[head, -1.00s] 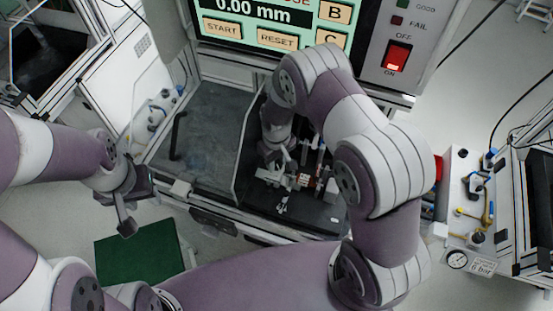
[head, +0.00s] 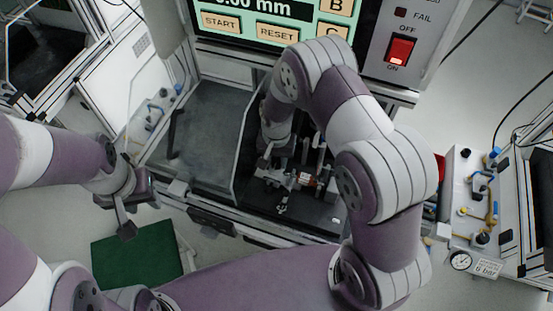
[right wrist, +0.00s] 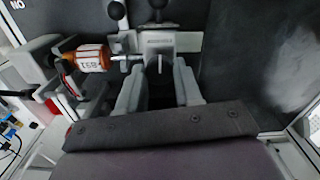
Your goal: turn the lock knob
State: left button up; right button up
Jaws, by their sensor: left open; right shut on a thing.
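The lock knob (right wrist: 160,64) appears as a small grey piece on the test fixture, between the fingertips of my right gripper (right wrist: 160,78). The fingers are shut on it and partly hide it. In the head view my right gripper (head: 267,167) reaches down to the fixture, and my arm hides part of it. An orange and white labelled cylinder (right wrist: 90,59) lies in the fixture, left of the fingers in the right wrist view. My left gripper (head: 130,214) is open and empty, left of the test bench.
Black ball handles (right wrist: 117,10) stand beyond the knob. A dark flat bay (head: 205,130) lies left of the fixture, behind a divider. The control panel (head: 275,32) rises behind. A green mat (head: 137,262) lies on the floor. An air-valve panel (head: 470,205) stands at the right.

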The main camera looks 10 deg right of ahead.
jog(key=m, duration=0.4)
jog(key=shift+w+r+m+b, duration=0.2)
jog(key=shift+m+b, duration=0.1)
jog(key=shift+b, duration=0.1)
jog(key=shift+m, duration=1.8)
jog(key=o, duration=0.8)
jog(key=shift+o, duration=1.2)
jog(key=shift+s, duration=0.15)
jog(key=shift+b, duration=0.3)
